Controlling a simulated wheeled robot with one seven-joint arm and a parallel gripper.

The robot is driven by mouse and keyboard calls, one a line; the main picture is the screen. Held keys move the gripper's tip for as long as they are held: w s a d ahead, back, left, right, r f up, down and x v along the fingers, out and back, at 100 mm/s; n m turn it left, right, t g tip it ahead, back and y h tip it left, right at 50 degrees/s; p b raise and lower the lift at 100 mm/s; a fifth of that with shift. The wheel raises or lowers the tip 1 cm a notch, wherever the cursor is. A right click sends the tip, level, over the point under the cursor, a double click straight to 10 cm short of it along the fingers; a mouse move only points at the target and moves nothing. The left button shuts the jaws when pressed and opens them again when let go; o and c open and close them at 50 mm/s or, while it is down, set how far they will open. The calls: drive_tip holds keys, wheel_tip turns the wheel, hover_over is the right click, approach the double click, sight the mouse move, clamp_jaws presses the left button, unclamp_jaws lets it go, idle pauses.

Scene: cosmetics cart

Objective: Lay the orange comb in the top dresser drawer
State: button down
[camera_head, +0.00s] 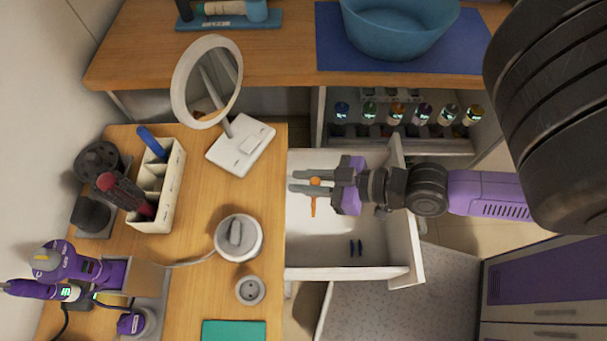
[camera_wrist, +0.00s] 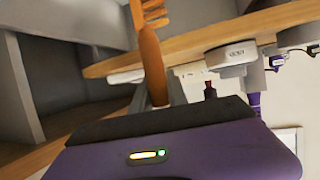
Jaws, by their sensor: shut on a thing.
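The orange comb (camera_head: 314,190) is held between the fingers of my gripper (camera_head: 306,184), above the open white drawer (camera_head: 300,272). In the wrist view the orange comb (camera_wrist: 152,60) stands up from the fingers, with its toothed end at the top of the picture. My gripper is shut on its handle. The drawer is pulled out to the right of the wooden dresser top. How high the comb is above the floor is hard to tell.
On the dresser top stand a round mirror (camera_head: 242,145), a cream organizer (camera_head: 160,185), a white round device (camera_head: 238,238) and a small grey cup (camera_head: 250,289). A shelf of several bottles (camera_head: 396,113) is behind the drawer. The drawer's middle floor is mostly bare.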

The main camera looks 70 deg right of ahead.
wheel_tip(320, 180, down, 6)
drive_tip(key=b, duration=0.3)
drive_tip(key=shift+f, duration=0.2)
idle(0.7)
drive_tip(key=shift+f+b, duration=1.55)
drive_tip(key=shift+f, duration=0.95)
idle(1.8)
drive_tip(key=c, duration=1.2)
unclamp_jaws()
wheel_tip(320, 180, up, 20)
drive_tip(key=p, duration=0.7)
drive_tip(key=shift+r, duration=0.1)
